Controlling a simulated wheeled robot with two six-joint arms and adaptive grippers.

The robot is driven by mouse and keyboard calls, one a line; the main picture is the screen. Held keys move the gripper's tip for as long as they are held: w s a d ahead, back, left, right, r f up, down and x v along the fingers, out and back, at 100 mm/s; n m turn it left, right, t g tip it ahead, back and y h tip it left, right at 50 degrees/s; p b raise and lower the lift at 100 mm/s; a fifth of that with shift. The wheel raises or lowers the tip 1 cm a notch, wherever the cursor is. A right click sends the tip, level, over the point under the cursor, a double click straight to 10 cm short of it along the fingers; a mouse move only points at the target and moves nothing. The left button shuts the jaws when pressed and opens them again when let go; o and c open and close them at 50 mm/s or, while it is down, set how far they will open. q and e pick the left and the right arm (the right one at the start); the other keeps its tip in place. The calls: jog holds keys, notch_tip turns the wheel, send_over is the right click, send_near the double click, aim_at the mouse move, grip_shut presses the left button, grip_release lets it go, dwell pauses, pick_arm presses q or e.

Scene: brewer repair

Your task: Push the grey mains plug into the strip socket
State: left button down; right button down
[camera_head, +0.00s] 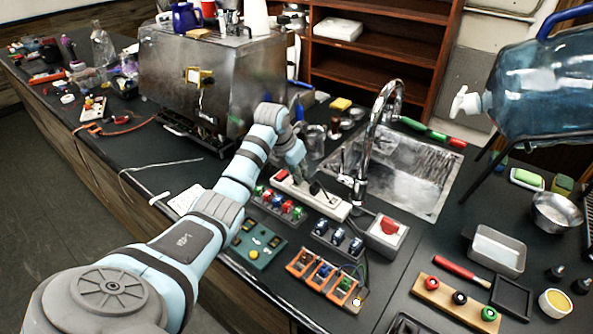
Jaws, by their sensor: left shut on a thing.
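The white strip socket (331,207) lies on the dark counter in front of the sink, with a red switch at its left end. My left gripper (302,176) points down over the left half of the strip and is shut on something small. It is most likely the grey mains plug, but the fingers hide it and I cannot make out its outline. I cannot tell whether the plug touches the strip. A dark piece shows on the strip just right of the fingers. My right gripper is not in view.
A sink with a tall tap (377,130) stands behind the strip. A steel brewer (212,80) stands to the left. A red button box (387,235), orange-framed modules (322,276) and a green panel (258,243) sit close in front and to the right.

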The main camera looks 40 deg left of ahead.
pick_arm(q)
jog(key=shift+f, duration=0.55)
dwell(0.9)
dwell(0.5)
jog(key=c, duration=1.5)
grip_release()
jog(key=shift+o, duration=0.2)
jog(key=v, duration=1.2)
jog(key=shift+f, duration=0.1)
